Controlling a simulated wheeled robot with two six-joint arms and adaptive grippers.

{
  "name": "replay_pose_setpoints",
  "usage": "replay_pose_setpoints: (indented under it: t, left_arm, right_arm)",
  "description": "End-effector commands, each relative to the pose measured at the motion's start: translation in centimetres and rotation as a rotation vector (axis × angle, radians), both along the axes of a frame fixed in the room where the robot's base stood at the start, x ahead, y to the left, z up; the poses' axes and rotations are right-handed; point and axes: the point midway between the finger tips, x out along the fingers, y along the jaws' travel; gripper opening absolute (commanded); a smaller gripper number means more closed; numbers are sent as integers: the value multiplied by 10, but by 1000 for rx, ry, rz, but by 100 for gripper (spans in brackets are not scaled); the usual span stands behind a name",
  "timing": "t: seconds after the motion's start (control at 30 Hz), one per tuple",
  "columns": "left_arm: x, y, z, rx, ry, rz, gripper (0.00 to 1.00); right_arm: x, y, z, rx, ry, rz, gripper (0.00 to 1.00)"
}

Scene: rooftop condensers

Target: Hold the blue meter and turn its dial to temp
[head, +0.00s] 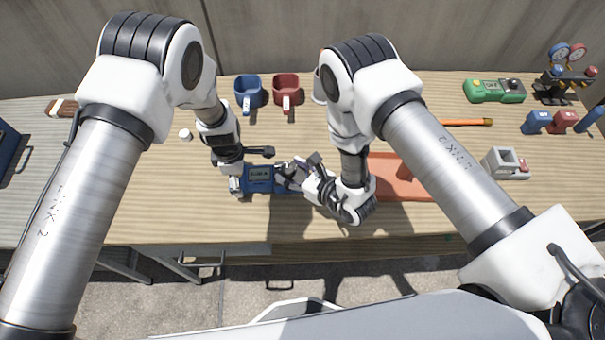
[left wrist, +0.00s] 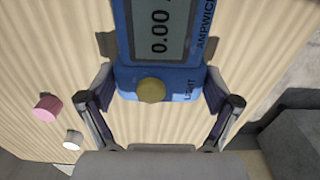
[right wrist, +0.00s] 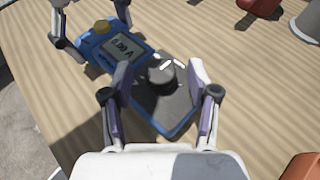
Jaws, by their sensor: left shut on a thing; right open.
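The blue meter (head: 258,173) lies on the wooden table near its front edge. In the left wrist view its display (left wrist: 160,30) reads 0.00, with a yellow knob (left wrist: 151,90) at that end. My left gripper (left wrist: 158,92) is shut on the meter's display end, one finger along each side. My right gripper (right wrist: 160,82) is open over the other end. Its fingers stand on either side of the black dial (right wrist: 161,77), with a small gap showing. The dial has a white mark on top. The labels around it are too small to read.
An orange tray (head: 412,190) lies just right of my right gripper. A blue mug (head: 248,92) and red mug (head: 286,88) stand behind. A green meter (head: 494,90) and gauges (head: 568,55) are at the back right. A small white item (head: 185,134) is left of my left gripper.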

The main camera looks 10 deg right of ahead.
Motion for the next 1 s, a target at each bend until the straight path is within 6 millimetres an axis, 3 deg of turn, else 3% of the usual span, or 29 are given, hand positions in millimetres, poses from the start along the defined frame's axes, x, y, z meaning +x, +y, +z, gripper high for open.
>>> replay_pose_setpoints:
  t: [0.33, 0.5, 0.93, 1.0]
  left_arm:
    - [-1, 0, -1, 0, 3, 1, 32]
    - [-1, 0, -1, 0, 3, 1, 32]
    - [-1, 0, -1, 0, 3, 0, 32]
    - [-1, 0, -1, 0, 3, 0, 32]
  right_arm:
    - [-59, -47, 30, 0, 6, -4, 60]
    - [-78, -62, 41, 0, 3, -1, 60]
    - [-82, -64, 42, 26, 27, -12, 60]
    - [-88, -54, 42, 104, 87, 11, 60]
